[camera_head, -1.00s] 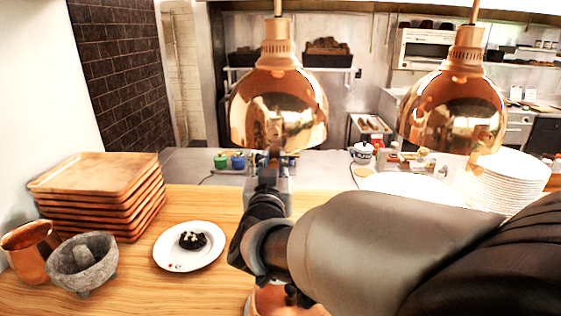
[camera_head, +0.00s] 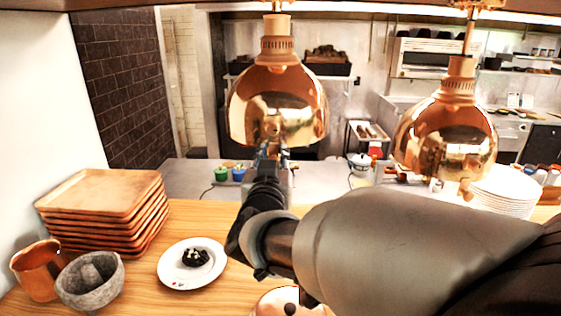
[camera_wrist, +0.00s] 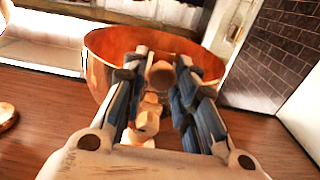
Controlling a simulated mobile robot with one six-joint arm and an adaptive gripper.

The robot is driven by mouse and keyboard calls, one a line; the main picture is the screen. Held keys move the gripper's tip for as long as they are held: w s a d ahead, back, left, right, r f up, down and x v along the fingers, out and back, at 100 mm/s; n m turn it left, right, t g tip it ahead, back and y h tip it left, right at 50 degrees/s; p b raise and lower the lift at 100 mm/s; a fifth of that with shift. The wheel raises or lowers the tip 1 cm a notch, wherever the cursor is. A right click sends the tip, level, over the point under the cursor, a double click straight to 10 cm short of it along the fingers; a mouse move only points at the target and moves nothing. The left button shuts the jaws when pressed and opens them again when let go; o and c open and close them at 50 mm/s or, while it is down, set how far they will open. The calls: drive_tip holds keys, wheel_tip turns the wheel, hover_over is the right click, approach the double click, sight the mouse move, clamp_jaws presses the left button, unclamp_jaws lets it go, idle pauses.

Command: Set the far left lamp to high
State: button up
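The far left lamp (camera_head: 277,105) is a shiny copper dome hanging at the centre-left of the head view. My gripper (camera_head: 273,150) is up at its lower front, partly hidden by my own wrist. In the wrist view the lamp shade (camera_wrist: 100,62) appears upside down, its opening towards the top of the picture. A small round copper knob (camera_wrist: 161,74) shows in front of the shade, between the two fingertips of my gripper (camera_wrist: 160,66). The fingers are apart, one on each side of the knob. Whether they touch it is unclear.
A second copper lamp (camera_head: 445,135) hangs to the right. On the wooden counter (camera_head: 215,215) are stacked trays (camera_head: 100,205), a copper mug (camera_head: 36,270), a stone mortar (camera_head: 90,283) and a plate with dark food (camera_head: 192,264). Stacked white plates (camera_head: 505,190) stand right.

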drive_tip(key=shift+o, duration=1.4)
drive_tip(key=shift+f, duration=0.2)
drive_tip(key=shift+s, duration=0.1)
drive_tip(key=s, duration=1.2)
drive_tip(key=shift+a, duration=0.2)
drive_tip(key=shift+w, duration=0.1)
